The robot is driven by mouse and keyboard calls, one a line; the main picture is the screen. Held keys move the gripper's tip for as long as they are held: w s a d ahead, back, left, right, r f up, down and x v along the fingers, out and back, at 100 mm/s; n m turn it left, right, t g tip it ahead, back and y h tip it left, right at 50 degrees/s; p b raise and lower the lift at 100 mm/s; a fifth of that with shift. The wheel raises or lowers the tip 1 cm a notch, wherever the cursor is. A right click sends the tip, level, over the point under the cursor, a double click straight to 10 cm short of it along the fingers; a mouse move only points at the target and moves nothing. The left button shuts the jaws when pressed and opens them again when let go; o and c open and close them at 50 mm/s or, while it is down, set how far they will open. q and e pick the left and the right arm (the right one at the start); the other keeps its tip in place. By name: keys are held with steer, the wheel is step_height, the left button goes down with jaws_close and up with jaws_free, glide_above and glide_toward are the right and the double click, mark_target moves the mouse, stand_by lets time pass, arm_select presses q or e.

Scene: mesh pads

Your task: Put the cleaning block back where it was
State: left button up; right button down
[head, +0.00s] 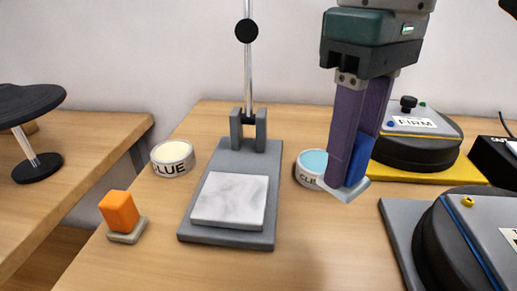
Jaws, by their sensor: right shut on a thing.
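My right gripper (348,172) comes down from the top, right of centre, with purple fingers. It is shut on a blue block (362,157) with a pale grey base, partly hidden by the fingers. The block seems held just above the table, right of a round tin (308,180) with a pale blue top and partly covered lettering. An orange block (119,211) on a similar grey base stands at the table's left front. I cannot tell from looks alone which block is the cleaning block. My left gripper is not in view.
A grey stand (226,234) with a marble-like slab (230,200) and an upright rod (248,70) stands mid-table. A tin marked LUE (172,158) is left of it. A FIRM device (415,145) and another dark round device (455,245) fill the right. Front middle is clear.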

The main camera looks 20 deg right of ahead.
step_height(320, 180, down, 9)
steer(key=shift+r+b, duration=0.15)
steer(key=shift+b, duration=0.15)
steer(key=shift+f+b, duration=0.2)
steer(key=shift+b, duration=0.1)
steer(key=c, duration=0.5)
jaws_free()
step_height(320, 180, up, 12)
steer(key=shift+r+p, duration=0.25)
steer(key=shift+p, duration=0.35)
